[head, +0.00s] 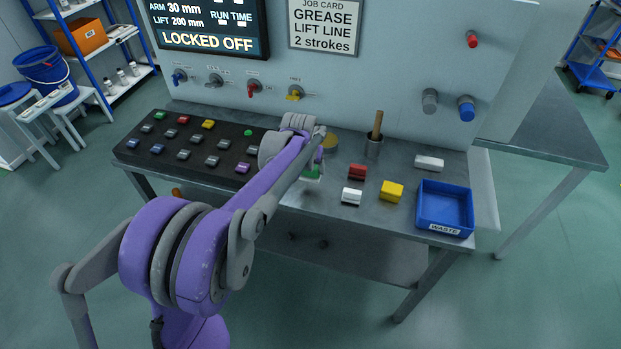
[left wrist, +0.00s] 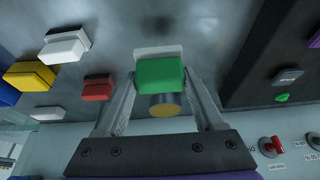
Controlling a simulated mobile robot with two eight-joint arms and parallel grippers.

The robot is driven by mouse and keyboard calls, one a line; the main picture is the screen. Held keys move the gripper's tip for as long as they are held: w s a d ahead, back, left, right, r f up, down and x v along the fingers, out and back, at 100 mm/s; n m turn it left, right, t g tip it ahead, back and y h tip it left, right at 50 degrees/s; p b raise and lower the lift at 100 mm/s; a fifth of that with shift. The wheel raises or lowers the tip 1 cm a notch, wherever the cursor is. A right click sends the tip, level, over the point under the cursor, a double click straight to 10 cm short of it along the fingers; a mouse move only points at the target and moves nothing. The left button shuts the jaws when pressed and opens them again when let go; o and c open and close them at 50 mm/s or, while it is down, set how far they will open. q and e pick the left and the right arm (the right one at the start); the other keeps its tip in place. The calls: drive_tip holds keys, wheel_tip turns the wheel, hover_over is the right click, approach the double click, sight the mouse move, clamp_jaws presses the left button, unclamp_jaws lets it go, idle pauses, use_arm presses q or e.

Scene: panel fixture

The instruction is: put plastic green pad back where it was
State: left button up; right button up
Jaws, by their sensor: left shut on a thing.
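The green pad (left wrist: 160,74) is between the two fingers of my left gripper (left wrist: 162,90) in the left wrist view, and the gripper is shut on it. A pale part shows along the pad's far edge. In the head view, only a little of the green pad (head: 312,172) shows below my left gripper (head: 318,160), over the table's front middle. My arm hides much of it. I cannot tell whether the pad touches the table. My right gripper is in neither view.
A black board (head: 200,148) with rows of coloured pads lies left. Right of the gripper are a red block (head: 357,172), white block (head: 351,197), yellow block (head: 391,191) and blue waste tray (head: 445,208). A cup (head: 374,147) with a wooden handle stands behind.

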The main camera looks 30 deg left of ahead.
sight(310, 173)
use_arm(q)
wheel_tip(310, 173, down, 4)
drive_tip(key=shift+f, duration=0.1)
drive_tip(key=o, duration=1.2)
drive_tip(key=v, duration=1.2)
drive_tip(key=s+d+f+m, duration=0.1)
drive_tip(key=s+d, duration=0.3)
drive_tip(key=s, duration=0.4)
drive_tip(key=s+d+f+m, duration=0.1)
drive_tip(key=s+d+f, duration=0.2)
drive_tip(key=s, duration=0.6)
drive_tip(key=s+d+f+h, duration=0.1)
drive_tip(key=s+d+f, duration=0.2)
drive_tip(key=s+d, duration=0.4)
drive_tip(key=shift+s+f+m+t+p, duration=0.1)
drive_tip(key=shift+s+m+t+p, duration=0.3)
drive_tip(key=shift+s, duration=0.35)
